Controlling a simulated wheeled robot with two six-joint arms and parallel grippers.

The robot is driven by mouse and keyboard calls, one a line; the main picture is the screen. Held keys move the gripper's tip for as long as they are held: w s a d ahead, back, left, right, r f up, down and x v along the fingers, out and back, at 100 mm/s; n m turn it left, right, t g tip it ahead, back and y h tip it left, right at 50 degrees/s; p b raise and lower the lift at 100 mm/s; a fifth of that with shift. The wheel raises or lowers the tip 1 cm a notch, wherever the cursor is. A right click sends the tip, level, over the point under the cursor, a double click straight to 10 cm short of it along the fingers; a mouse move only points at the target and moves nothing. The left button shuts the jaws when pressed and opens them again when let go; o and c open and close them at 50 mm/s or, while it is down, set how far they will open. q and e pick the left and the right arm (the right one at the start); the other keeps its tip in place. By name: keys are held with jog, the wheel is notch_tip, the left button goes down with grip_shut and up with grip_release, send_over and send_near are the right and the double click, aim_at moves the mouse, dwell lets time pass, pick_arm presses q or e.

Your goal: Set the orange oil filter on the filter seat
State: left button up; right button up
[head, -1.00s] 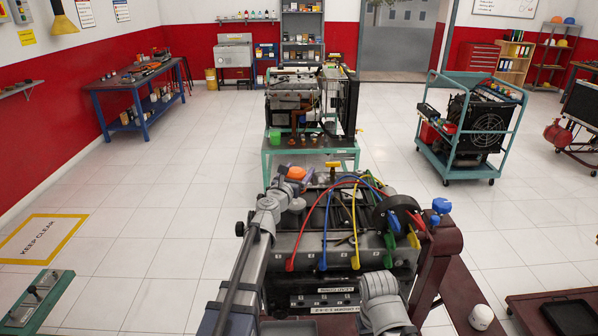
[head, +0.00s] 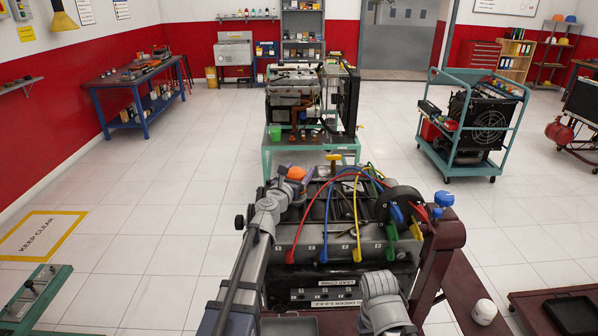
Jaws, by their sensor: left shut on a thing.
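The orange oil filter (head: 296,173) is held by my left gripper (head: 286,181), at the far left corner of the engine (head: 335,225). Only the filter's orange top part shows clearly; the gripper hides its lower part. My left arm comes up along the engine's left side. I cannot pick out the filter seat from this view, nor tell whether the filter touches anything below it. My right arm shows low in front of the engine, but its gripper is not in view.
Red, blue, yellow and green leads arch over the engine top to a black distributor cap. A maroon stand (head: 436,262) holds the engine at right. A white container (head: 483,312) stands on the maroon surface at the lower right. A second engine on a green bench stands behind.

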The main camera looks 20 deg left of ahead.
pick_arm(q)
jog(key=shift+f, duration=0.25)
jog(key=shift+f+b, duration=0.35)
jog(key=shift+b, duration=0.25)
jog(key=shift+f+b, duration=0.35)
dwell(0.5)
jog(key=o, duration=1.4)
jog(key=shift+r, duration=0.1)
jog(key=shift+s, duration=0.1)
jog(key=s, duration=0.5)
jog(key=s+a, duration=0.1)
jog(key=s, duration=0.1)
jog(key=shift+s, duration=0.35)
